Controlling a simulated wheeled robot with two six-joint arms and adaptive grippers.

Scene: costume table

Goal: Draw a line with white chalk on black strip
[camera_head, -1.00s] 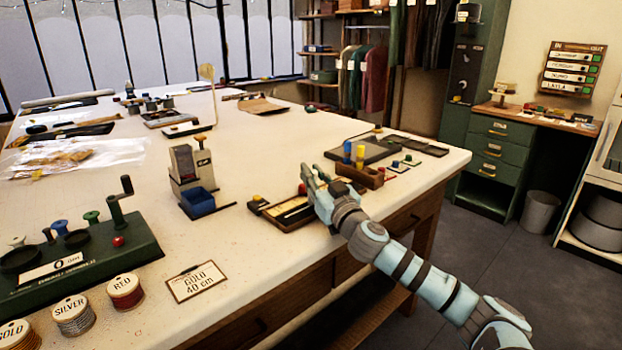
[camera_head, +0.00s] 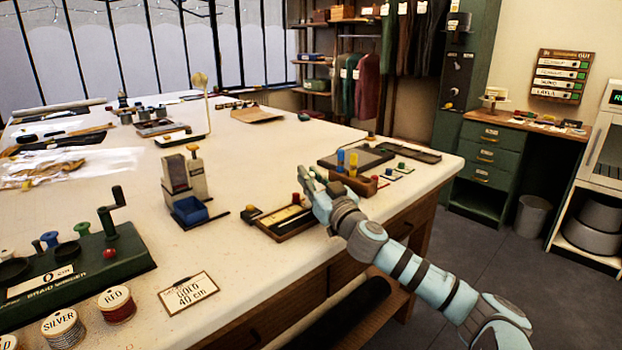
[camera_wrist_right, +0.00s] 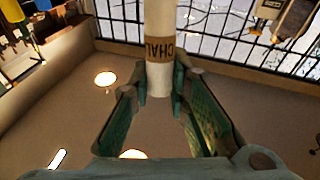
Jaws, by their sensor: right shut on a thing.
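My right gripper (camera_head: 314,182) is above the right part of the table's front edge. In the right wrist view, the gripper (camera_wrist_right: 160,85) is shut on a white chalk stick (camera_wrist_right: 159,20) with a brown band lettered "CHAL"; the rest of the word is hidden. The chalk's lower end shows between the fingers. In the head view I cannot make out the chalk. A flat dark strip (camera_head: 415,153) lies at the table's right end, beyond the gripper; I cannot tell whether it is the black strip. My left gripper is not in view.
A wooden block (camera_head: 359,186) with blue and yellow sticks stands just to the right, and a dark flat board (camera_head: 357,158) lies behind. A stand with a blue bin (camera_head: 190,210) stands farther left.

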